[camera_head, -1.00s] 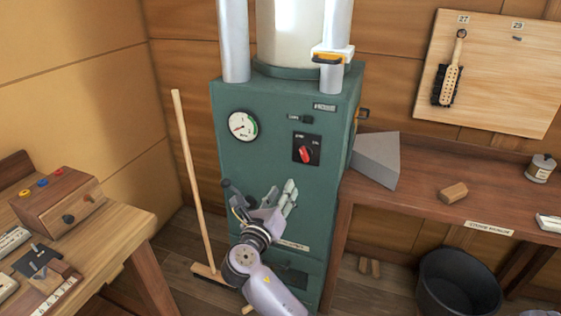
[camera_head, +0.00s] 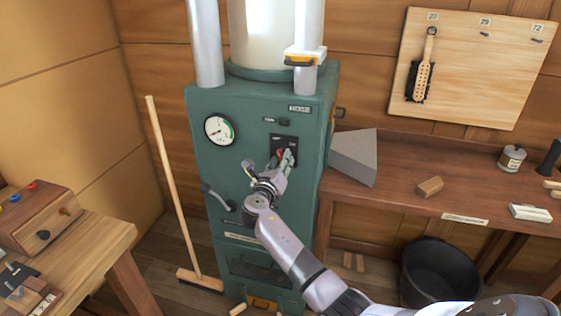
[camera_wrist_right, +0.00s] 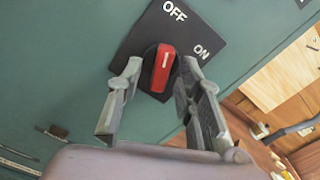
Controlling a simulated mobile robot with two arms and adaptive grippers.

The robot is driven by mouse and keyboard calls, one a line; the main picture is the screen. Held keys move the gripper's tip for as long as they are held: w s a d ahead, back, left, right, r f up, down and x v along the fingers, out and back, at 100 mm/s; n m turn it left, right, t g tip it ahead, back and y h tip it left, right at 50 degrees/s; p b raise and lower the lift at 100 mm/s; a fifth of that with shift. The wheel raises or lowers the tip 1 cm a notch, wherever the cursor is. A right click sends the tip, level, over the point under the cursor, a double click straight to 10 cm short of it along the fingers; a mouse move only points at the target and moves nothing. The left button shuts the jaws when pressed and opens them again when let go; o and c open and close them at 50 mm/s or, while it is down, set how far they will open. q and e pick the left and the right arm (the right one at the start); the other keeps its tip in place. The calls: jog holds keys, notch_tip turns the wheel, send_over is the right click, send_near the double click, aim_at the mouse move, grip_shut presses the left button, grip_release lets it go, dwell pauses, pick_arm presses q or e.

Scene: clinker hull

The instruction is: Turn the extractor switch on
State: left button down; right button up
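The extractor switch is a red knob (camera_wrist_right: 162,68) with a white mark, on a black plate (camera_wrist_right: 215,35) lettered OFF and ON. In the wrist view the knob's marked end points towards OFF. In the head view the switch plate (camera_head: 291,141) is on the front of the green cabinet (camera_head: 225,165), and my gripper partly hides the knob. My right gripper (camera_head: 270,163) is open in front of it. In the wrist view its fingers stand on either side of the knob, with gaps visible. I cannot tell how deep they reach. My left gripper is not in view.
A round gauge (camera_head: 219,130) and a lever (camera_head: 217,198) are on the cabinet front. A broom (camera_head: 171,185) leans at the left. A workbench (camera_head: 400,190) with a grey wedge block (camera_head: 353,157) stands at the right, above a black bucket (camera_head: 438,275).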

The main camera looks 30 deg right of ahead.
jog(key=shift+d, duration=0.1)
jog(key=shift+c, duration=0.3)
grip_shut()
